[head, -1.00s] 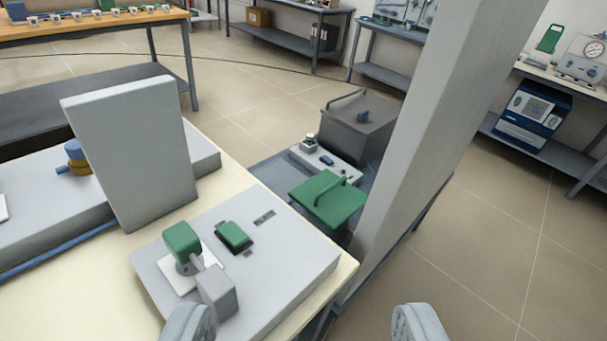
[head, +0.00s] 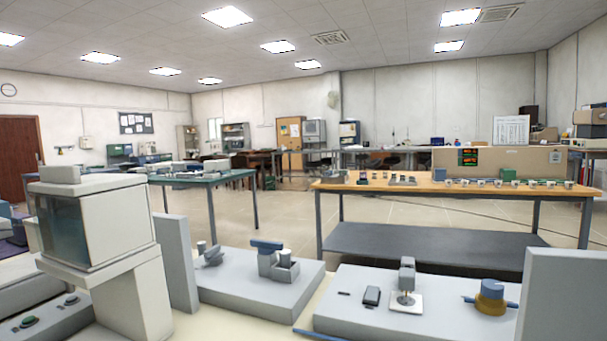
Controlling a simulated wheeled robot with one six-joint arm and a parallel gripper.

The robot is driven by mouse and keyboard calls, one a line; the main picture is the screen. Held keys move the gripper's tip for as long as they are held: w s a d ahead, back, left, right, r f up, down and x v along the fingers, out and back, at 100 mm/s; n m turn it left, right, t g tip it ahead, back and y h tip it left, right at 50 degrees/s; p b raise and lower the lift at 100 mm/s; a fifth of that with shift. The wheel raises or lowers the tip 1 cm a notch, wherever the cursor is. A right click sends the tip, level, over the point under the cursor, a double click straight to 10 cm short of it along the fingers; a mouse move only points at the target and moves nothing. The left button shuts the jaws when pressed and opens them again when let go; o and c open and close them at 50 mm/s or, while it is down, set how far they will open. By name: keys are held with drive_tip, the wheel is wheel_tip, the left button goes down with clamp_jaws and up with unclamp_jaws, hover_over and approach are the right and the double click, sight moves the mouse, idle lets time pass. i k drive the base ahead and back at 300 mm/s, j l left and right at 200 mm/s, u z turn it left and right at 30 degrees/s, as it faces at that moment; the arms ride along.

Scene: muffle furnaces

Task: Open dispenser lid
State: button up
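A white machine (head: 124,297) stands close at the left, with a box-shaped upper part that has a dark glass-like window (head: 62,232). A flat white top (head: 88,190) covers this box and carries a small grey block (head: 60,173). The top looks closed. I cannot tell whether this is the dispenser and its lid. No other clear dispenser shows. My gripper is out of view.
Grey panels with a blue-topped fixture (head: 266,246), a grey lever unit (head: 406,278) and a blue-and-brown knob (head: 490,296) lie in front. An upright grey plate (head: 562,300) stands at right. Beyond is open floor, then a wooden-topped table (head: 420,187).

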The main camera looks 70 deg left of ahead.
sight(56, 180)
drive_tip(key=u, duration=3)
